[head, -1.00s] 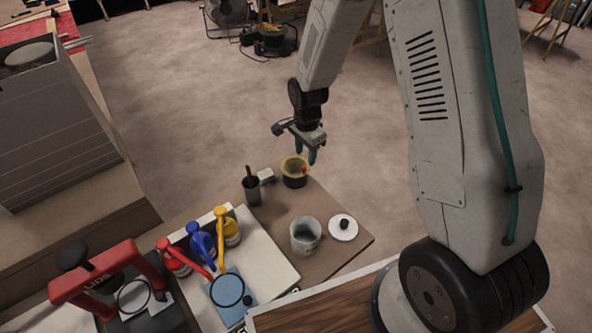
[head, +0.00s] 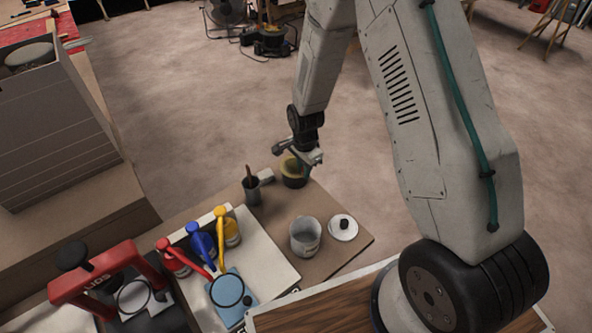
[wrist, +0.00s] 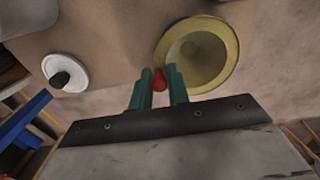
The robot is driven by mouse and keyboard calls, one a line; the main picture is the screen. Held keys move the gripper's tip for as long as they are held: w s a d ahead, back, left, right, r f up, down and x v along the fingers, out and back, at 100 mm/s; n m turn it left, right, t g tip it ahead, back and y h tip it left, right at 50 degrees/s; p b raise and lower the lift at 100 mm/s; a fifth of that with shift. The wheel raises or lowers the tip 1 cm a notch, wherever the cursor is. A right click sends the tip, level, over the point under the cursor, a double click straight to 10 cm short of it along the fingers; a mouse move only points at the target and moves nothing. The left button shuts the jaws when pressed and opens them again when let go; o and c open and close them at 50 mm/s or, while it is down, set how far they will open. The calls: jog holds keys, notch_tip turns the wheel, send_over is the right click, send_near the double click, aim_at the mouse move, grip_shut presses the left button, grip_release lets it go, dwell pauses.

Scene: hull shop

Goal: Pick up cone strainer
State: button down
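The cone strainer shows in the wrist view as a round funnel with a wide yellow rim (wrist: 231,57) and a red tab (wrist: 159,81). In the head view the strainer (head: 290,164) sits in the top of a dark can, partly hidden by my gripper. My gripper (head: 311,168) is over its right side, pointing down. In the wrist view the two green fingers of my gripper (wrist: 160,72) stand on either side of the red tab, with little or no gap visible. Whether they press on the tab I cannot tell.
A grey pot (head: 305,236), a white lid (head: 343,228) with a dark knob, and a dark cup (head: 252,190) with a brush stand near on the brown board (head: 275,221). Red, blue and yellow (head: 229,230) pump bottles are at left. Open floor lies behind.

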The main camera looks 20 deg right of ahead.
dwell(0.3)
notch_tip(320, 180, up, 16)
dwell(1.2)
